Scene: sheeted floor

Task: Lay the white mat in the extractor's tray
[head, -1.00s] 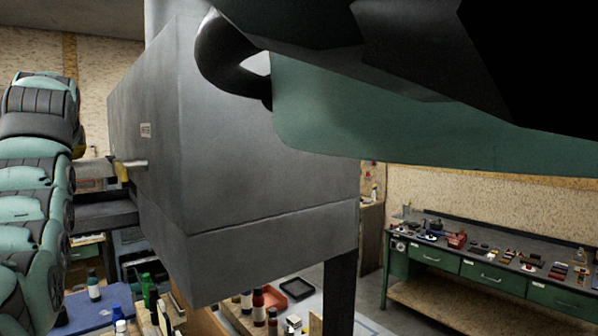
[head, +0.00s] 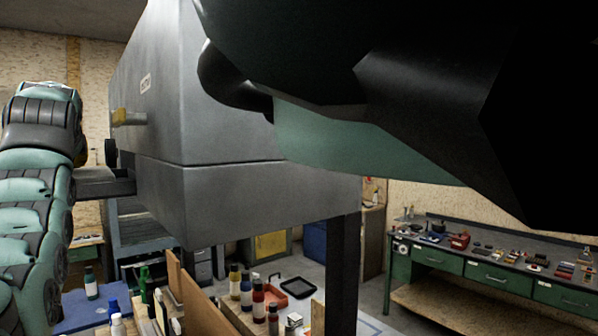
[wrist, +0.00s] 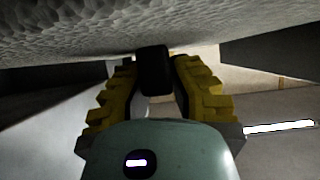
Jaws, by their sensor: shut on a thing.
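In the wrist view my gripper (wrist: 155,66) has its two yellow ridged fingers on either side of a dark block (wrist: 153,84) and is shut on it. I cannot tell what the block belongs to. A pale, rough-textured surface (wrist: 90,35) spans the top of that view; I cannot tell whether it is the white mat. In the head view a big grey metal box (head: 230,195), probably the extractor, fills the middle. A short rod with a yellowish end (head: 120,117) sticks out of its left side. The white mat and the tray's inside cannot be made out.
Several bottles (head: 258,298) stand low by a wooden board (head: 195,300). A red tray (head: 268,285) and a black tray (head: 297,288) lie behind. A blue surface (head: 75,312) is at lower left. A green-drawered workbench (head: 480,275) stands right, with open floor before it.

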